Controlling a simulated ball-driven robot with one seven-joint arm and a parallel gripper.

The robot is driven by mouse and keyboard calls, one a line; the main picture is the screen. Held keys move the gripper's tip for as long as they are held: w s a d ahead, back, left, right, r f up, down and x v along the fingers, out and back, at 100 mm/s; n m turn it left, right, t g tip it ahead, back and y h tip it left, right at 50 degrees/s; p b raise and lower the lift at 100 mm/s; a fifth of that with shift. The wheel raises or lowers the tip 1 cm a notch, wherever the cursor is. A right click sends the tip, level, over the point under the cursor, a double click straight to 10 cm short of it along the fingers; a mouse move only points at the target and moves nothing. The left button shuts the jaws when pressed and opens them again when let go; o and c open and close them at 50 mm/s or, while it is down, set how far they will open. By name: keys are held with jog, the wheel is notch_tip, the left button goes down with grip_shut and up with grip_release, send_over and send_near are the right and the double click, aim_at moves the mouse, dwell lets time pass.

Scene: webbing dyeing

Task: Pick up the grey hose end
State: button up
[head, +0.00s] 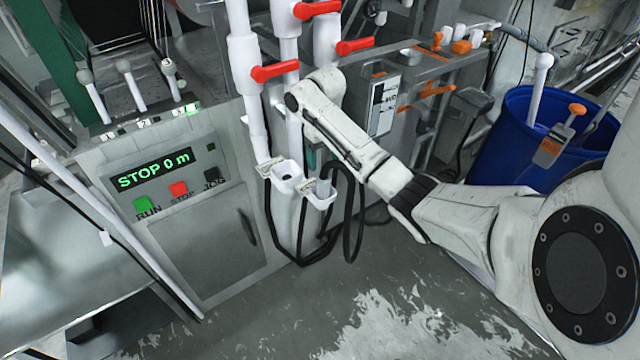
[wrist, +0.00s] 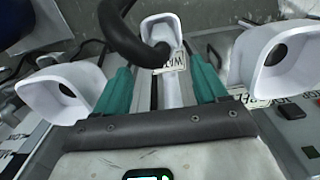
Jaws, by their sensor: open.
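My gripper (wrist: 161,88) has two teal fingers, set wide apart in the wrist view with nothing held between them. Beyond the fingertips, a dark hose (wrist: 125,32) curves down into the middle white holder (wrist: 161,27), which has a partly hidden label. In the head view a grey hose end (head: 325,185) seems to sit in the right white holder (head: 321,200), with a black hose looping from it. My gripper there is mostly hidden behind my arm, with a bit of teal (head: 311,158) just above that holder.
Another white holder (head: 287,180) stands beside it, its opening dark. In the wrist view, a left holder (wrist: 62,98) and a right holder (wrist: 275,55) flank the middle one. White pipes with red valve handles (head: 273,71) rise behind. A blue barrel (head: 525,150) stands at right.

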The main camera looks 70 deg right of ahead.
aim_at(323, 177)
notch_tip(323, 177, down, 3)
jog(key=shift+f, duration=0.15)
jog(key=shift+a+f+p, duration=0.2)
jog(key=shift+f+p, duration=0.15)
jog(key=shift+f, duration=2.4)
jog(key=c, duration=1.2)
jog(key=shift+c, duration=0.5)
jog(key=shift+r, duration=0.15)
